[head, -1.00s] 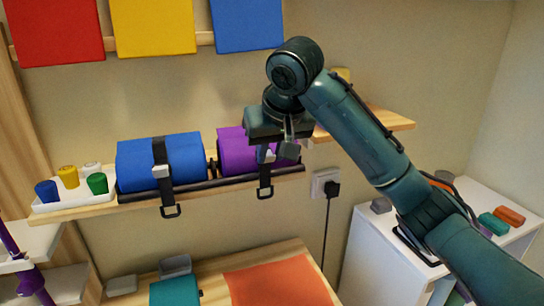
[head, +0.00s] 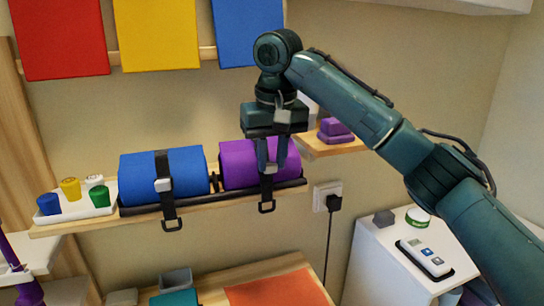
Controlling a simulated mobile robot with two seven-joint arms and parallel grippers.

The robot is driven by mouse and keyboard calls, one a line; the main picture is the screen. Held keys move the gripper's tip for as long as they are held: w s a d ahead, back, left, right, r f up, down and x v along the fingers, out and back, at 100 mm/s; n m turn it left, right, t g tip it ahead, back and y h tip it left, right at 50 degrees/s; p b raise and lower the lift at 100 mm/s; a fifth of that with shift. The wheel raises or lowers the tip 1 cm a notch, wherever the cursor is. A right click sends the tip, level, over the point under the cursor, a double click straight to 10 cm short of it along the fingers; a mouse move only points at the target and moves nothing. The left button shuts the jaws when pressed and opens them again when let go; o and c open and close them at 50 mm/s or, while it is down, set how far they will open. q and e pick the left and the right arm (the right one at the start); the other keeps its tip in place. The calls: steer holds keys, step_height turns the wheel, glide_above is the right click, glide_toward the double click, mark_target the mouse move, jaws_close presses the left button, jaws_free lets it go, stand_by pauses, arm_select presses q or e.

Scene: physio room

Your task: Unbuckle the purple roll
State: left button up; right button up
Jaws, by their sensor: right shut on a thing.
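The purple roll (head: 234,167) lies in a dark cradle on the wall shelf, right of the blue roll. A black strap (head: 267,196) crosses its front and hangs below the shelf edge, ending in a loop. My right gripper (head: 271,165) points down in front of the purple roll, over the strap. Its fingers are shut on the buckle of that strap, which they mostly hide. Whether the buckle is fastened I cannot tell. My left gripper is out of view.
The blue roll (head: 188,171) beside it has its own strap and buckle (head: 163,185). A white tray (head: 72,215) with several coloured pegs sits at the left. A white cabinet (head: 385,250) stands lower right.

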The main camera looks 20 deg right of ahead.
steer(key=shift+f, duration=0.1)
steer(key=o, duration=1)
steer(key=r, duration=0.4)
steer(key=s+r, duration=0.1)
steer(key=r, duration=0.3)
steer(key=s+r, duration=0.1)
steer(key=r, duration=0.4)
